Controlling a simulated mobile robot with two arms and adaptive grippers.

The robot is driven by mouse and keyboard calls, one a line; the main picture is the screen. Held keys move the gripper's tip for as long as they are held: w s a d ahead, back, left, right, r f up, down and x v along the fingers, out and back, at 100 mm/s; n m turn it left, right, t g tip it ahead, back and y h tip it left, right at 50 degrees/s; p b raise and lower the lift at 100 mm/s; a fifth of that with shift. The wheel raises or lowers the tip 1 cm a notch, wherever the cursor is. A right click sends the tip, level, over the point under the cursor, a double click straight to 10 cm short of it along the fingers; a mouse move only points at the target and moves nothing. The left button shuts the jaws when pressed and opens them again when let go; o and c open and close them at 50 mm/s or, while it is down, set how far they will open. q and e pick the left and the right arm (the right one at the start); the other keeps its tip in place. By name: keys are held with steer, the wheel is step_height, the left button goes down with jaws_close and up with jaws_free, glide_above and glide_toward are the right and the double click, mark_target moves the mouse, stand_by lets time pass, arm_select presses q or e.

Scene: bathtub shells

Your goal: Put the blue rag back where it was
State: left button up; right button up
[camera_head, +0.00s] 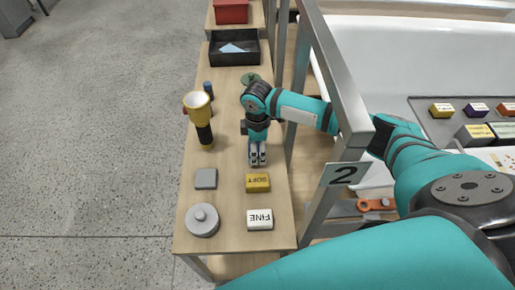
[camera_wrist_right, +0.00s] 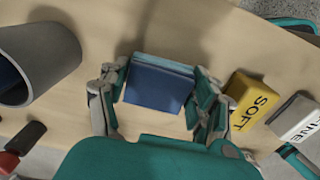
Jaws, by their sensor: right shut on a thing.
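The blue rag (camera_wrist_right: 158,84) looks like a small folded block, dark blue with a lighter edge, in the right wrist view. My right gripper (camera_wrist_right: 155,90) is shut on it, with a finger on either side. In the head view my right gripper (camera_head: 257,162) points down over the wooden bench, just behind the yellow SOFT block (camera_head: 258,183). The rag is mostly hidden by the fingers there. I cannot tell whether it touches the bench. My left gripper is not in view.
A white FINE block (camera_head: 259,219), a grey block (camera_head: 206,179) and a round grey disc (camera_head: 202,220) are on the near bench (camera_head: 230,205). A flashlight-like object (camera_head: 204,132) stands left of my gripper. A black tray (camera_head: 214,58) is behind. A metal frame post (camera_head: 335,75) stands right.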

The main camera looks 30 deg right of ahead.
mark_target(258, 147)
steer(key=shift+f, duration=0.1)
steer(key=o, duration=1.1)
steer(key=shift+o, duration=0.2)
step_height(258, 147, up, 12)
steer(key=shift+p, duration=0.4)
